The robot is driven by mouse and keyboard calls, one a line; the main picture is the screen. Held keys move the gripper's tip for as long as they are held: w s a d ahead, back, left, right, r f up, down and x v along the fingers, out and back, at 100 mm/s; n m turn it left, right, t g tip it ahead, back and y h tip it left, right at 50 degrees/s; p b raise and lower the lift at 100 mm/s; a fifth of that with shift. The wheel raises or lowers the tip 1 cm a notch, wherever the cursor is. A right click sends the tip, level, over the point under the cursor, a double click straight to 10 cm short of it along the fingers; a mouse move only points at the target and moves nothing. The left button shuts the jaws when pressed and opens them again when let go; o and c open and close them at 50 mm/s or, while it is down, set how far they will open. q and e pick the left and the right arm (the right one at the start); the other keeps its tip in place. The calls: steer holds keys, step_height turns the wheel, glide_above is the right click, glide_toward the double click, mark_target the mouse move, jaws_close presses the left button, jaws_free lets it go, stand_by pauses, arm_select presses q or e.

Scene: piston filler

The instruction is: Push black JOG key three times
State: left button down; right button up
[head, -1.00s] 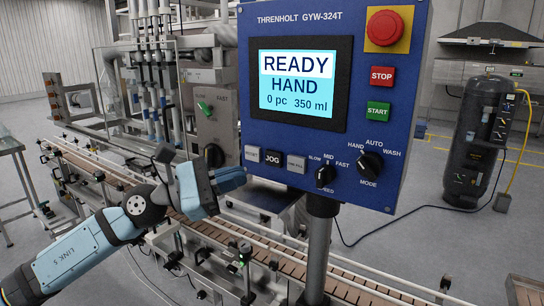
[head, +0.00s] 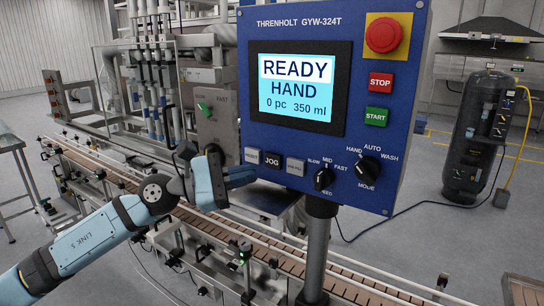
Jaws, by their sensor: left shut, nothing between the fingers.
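The black JOG key (head: 272,160) is on the lower part of the blue control panel (head: 300,205), between two grey keys. The panel's screen (head: 297,86) reads READY, HAND, 0 pc, 350 ml. My left gripper (head: 246,176) is shut and empty. Its tip is just below and left of the JOG key in the picture, in front of the panel's lower left corner. I cannot tell whether it touches the panel; the JOG key itself is uncovered. My right gripper is not in view.
Beside the keys are the speed knob (head: 323,179) and the mode knob (head: 369,168). Above them are the green START key (head: 376,116), red STOP key (head: 381,80) and red emergency button (head: 384,35). A conveyor (head: 275,258) with rails runs below, and a post (head: 318,255) carries the panel.

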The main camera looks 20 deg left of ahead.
mark_target(273, 161)
arm_select(q)
steer(key=w, duration=0.3)
steer(key=shift+w+d, duration=0.35)
steer(key=shift+w, duration=0.55)
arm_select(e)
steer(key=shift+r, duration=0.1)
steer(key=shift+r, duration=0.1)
arm_select(q)
steer(key=shift+w, duration=0.1)
stand_by(1.1)
steer(key=shift+w, duration=0.3)
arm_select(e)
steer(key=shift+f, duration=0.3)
arm_select(q)
steer(key=shift+w+d+b, duration=0.1)
steer(key=shift+w+b, duration=0.3)
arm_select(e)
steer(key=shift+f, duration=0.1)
arm_select(q)
steer(key=shift+s, duration=0.1)
stand_by(0.4)
steer(key=shift+s, duration=0.7)
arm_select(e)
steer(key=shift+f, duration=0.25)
